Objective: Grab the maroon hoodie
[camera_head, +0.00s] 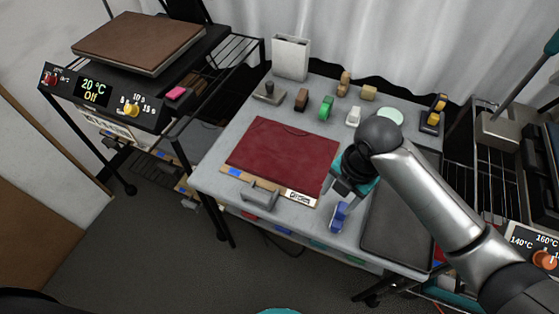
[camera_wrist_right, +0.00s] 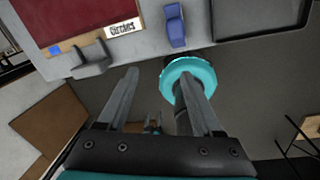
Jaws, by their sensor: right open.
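A flat maroon cloth (camera_head: 281,154), which I take to be the hoodie, lies on the grey table (camera_head: 211,178). Its near edge borders a tan strip with a white label. Part of it also shows at the top left of the right wrist view (camera_wrist_right: 75,18). My right gripper (camera_head: 342,192) is just right of the cloth's near right corner, above the table and apart from the cloth. In the right wrist view its two fingers (camera_wrist_right: 155,85) are spread with nothing between them. My left gripper is not in view.
A grey handled tool (camera_head: 261,194) and a blue dispenser (camera_head: 339,214) stand near the table's front edge. A dark tray (camera_head: 395,240) lies at the right. Several small items line the back. A heat press (camera_head: 138,42) stands at the left.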

